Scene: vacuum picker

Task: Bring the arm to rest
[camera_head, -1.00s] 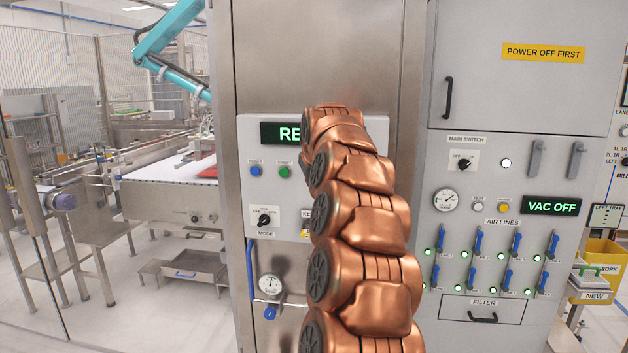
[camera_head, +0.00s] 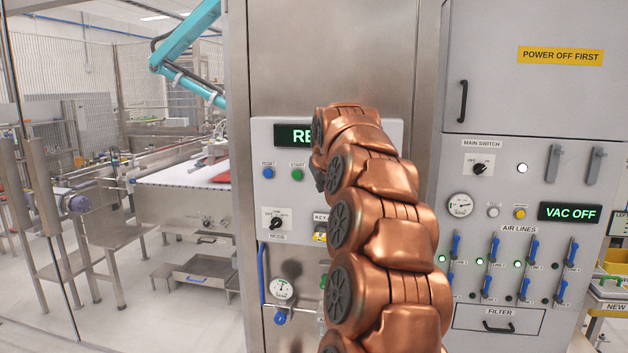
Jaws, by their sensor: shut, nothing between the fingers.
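My copper-coloured arm rises from the bottom right of centre, in front of the steel cabinet. Its top bends over before the panel with the green display (camera_head: 293,135), of which only the letters "RE" show. My gripper is not clearly visible; the arm's own links hide its end. The arm also covers part of the key switch area (camera_head: 320,218) on that panel.
Close to the right of the arm is the grey control cabinet (camera_head: 540,100) with a main switch (camera_head: 480,168), a "VAC OFF" display (camera_head: 569,212) and blue air-line levers (camera_head: 494,247). To the left are a conveyor (camera_head: 185,180), a teal robot arm (camera_head: 185,45) and open floor.

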